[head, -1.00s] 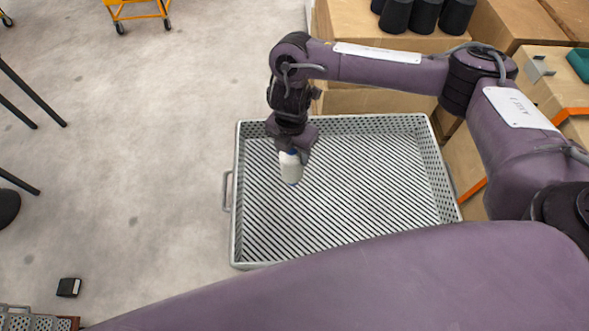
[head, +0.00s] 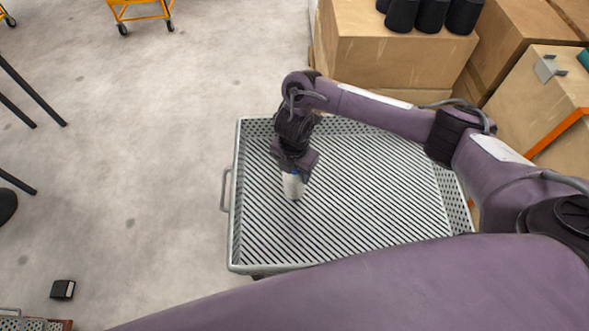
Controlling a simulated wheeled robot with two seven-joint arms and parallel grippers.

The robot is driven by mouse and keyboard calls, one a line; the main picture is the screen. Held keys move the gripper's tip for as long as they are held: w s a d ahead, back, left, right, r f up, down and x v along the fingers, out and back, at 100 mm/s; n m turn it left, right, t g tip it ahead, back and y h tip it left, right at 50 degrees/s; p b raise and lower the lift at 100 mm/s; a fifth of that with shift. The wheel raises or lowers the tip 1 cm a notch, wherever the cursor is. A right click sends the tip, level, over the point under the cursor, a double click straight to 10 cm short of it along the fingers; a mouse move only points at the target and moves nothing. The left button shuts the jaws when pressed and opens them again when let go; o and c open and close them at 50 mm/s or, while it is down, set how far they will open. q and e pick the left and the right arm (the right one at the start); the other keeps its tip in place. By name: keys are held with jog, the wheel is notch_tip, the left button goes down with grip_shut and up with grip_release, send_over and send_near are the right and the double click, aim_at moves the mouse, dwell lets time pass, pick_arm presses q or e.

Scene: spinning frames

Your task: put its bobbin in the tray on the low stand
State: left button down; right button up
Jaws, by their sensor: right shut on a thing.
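The tray (head: 235,232) is a grey metal one with a slotted floor, perforated walls and a handle on its left side. The bobbin (head: 293,187) is white with a bit of blue at its top. My right gripper (head: 294,174) is shut on the bobbin and holds it, slightly tilted, over the left-centre part of the tray. I cannot tell whether the bobbin touches the tray floor. The fingertips are partly hidden by the gripper body. My left gripper is not in view. The stand under the tray is mostly hidden.
Cardboard boxes (head: 390,55) stand behind the tray, with black cylinders (head: 433,14) on top. A small black object (head: 63,290) lies on the floor at lower left. An orange cart (head: 142,14) is at the top left.

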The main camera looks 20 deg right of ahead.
jog(key=shift+f, duration=0.15)
jog(key=o, duration=1.5)
notch_tip(320, 180, up, 12)
jog(key=p, duration=0.4)
jog(key=shift+f+p, duration=0.15)
jog(key=shift+p, duration=0.15)
jog(key=shift+r, duration=0.35)
jog(key=shift+s+a+f, duration=0.1)
